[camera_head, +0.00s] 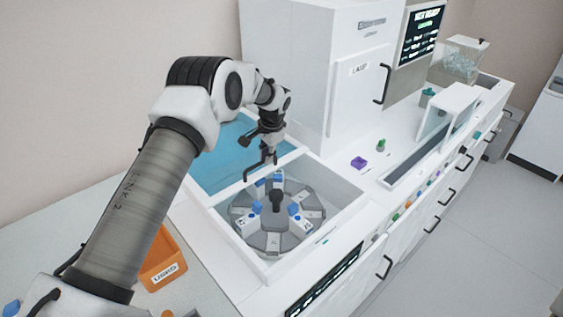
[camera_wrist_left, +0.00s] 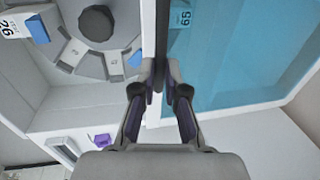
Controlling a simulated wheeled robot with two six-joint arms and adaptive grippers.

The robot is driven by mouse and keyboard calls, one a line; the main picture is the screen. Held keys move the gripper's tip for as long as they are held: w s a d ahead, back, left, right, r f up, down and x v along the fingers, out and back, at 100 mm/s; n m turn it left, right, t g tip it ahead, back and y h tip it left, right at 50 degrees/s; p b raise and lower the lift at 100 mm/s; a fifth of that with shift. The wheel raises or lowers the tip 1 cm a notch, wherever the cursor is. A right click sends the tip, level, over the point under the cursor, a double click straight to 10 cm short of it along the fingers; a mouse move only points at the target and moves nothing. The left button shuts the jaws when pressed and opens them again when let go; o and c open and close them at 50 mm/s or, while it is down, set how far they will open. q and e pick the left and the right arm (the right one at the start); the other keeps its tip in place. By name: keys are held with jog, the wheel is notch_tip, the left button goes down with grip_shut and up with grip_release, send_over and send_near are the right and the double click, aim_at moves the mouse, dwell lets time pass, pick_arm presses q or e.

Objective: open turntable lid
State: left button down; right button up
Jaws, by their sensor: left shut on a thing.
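The round grey turntable (camera_head: 262,238) sits in a white well, with a dark knob (camera_head: 277,200) at its centre and several blue-and-white blocks around it. It also shows in the wrist view, upper left, with its knob (camera_wrist_left: 98,23). The turntable lid (camera_head: 228,158) appears as a blue see-through panel left of the turntable; it also shows in the wrist view (camera_wrist_left: 240,50). The turntable shows without blue tint over it. My left gripper (camera_head: 262,172) is at the panel's edge beside the well. In the wrist view its fingertips (camera_wrist_left: 163,72) are shut on a narrow edge strip. My right gripper is out of view.
A tall white cabinet (camera_head: 300,60) rises behind the well. A purple piece (camera_head: 358,162) and a green piece (camera_head: 381,145) stand on the white counter to the right.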

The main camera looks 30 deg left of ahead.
pick_arm(q)
jog(key=c, duration=1.2)
grip_release()
jog(key=shift+w, duration=0.2)
notch_tip(320, 180, up, 12)
jog(key=d, duration=0.2)
jog(key=shift+s+f, duration=0.15)
jog(key=shift+s, duration=0.3)
jog(key=shift+d, duration=0.1)
